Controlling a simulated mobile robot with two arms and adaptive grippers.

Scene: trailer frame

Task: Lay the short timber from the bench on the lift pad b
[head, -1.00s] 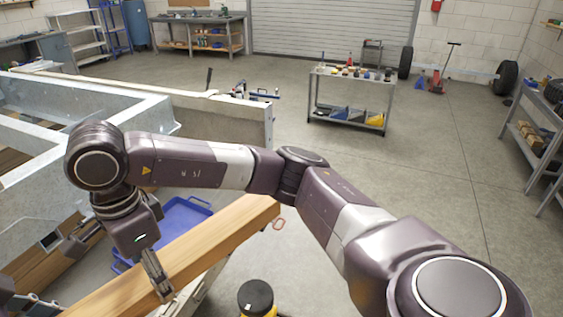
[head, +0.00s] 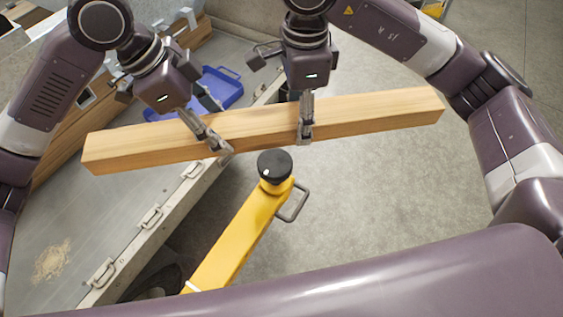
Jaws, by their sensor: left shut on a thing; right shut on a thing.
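The short timber (head: 375,111), a long pale wooden beam, runs across the middle of the head view, its right end a little higher in the picture. My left gripper (head: 219,146) is shut on it left of its middle. My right gripper (head: 304,134) is shut on it right of its middle. A round black pad (head: 275,164), apparently the lift pad b, tops a yellow jack (head: 240,237) just below the timber in the picture. The timber appears to be above the pad's level; I cannot tell the gap between them.
A grey metal frame surface with latch handles (head: 152,218) and a patch of sawdust (head: 52,261) lies at left. A blue tray (head: 222,88) shows behind the timber. The jack has a grey side handle (head: 295,203). The concrete floor at right (head: 390,175) is clear.

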